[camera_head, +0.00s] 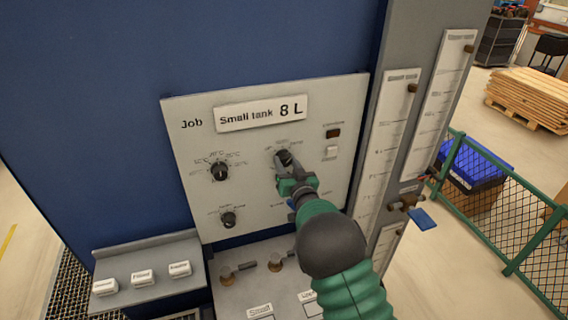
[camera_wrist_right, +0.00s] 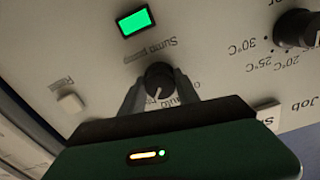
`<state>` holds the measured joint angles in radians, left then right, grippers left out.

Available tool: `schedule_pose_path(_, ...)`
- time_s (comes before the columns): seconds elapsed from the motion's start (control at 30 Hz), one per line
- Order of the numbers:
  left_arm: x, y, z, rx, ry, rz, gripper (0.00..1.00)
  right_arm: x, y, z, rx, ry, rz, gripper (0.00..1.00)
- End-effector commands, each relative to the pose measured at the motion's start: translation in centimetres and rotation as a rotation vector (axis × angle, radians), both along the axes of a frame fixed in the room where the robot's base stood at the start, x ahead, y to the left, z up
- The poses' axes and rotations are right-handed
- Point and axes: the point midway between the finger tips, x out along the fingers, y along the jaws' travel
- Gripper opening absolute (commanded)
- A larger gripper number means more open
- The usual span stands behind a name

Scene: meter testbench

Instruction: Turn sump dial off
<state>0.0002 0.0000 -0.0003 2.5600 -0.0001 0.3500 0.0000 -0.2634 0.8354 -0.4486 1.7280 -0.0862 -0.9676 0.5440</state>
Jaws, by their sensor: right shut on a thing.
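The sump dial (camera_head: 284,157) is a small black knob on the pale control panel, right of the middle in the head view. My right gripper (camera_head: 286,168) reaches it from the lower right and is shut on it. In the right wrist view, which is upside down, the dial (camera_wrist_right: 159,80) sits between the two fingertips of my right gripper (camera_wrist_right: 160,92). A pale pointer line shows on its face. "Sump" lettering is beside it; the position labels are partly hidden by a finger, so I cannot tell its exact setting. My left gripper is not in view.
A lit green indicator (camera_wrist_right: 134,22) and a white button (camera_wrist_right: 69,102) are near the dial. Two other black knobs, the temperature dial (camera_head: 219,171) and a lower knob (camera_head: 229,219), are to the left. White gauge strips (camera_head: 384,150) stand right of the panel (camera_head: 190,125).

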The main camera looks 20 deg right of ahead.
Motion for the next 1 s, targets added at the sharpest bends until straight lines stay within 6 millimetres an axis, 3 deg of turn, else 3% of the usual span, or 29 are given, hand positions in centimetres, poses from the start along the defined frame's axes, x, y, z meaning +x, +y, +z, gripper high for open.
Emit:
schedule_pose_path(0.77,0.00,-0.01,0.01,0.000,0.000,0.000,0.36,0.04,0.41,-0.04,0.001,0.000,0.007,0.00)
schedule_pose_path(0.8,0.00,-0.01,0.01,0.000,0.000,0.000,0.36,0.04,0.41,-0.04,0.001,0.000,0.007,0.41)
schedule_pose_path(0.93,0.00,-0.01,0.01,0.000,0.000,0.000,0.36,0.06,0.41,-0.03,0.001,0.000,0.007,0.58)
schedule_pose_path(1.0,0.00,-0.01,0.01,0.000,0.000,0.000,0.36,0.08,0.42,-0.05,0.001,0.000,0.007,0.59)
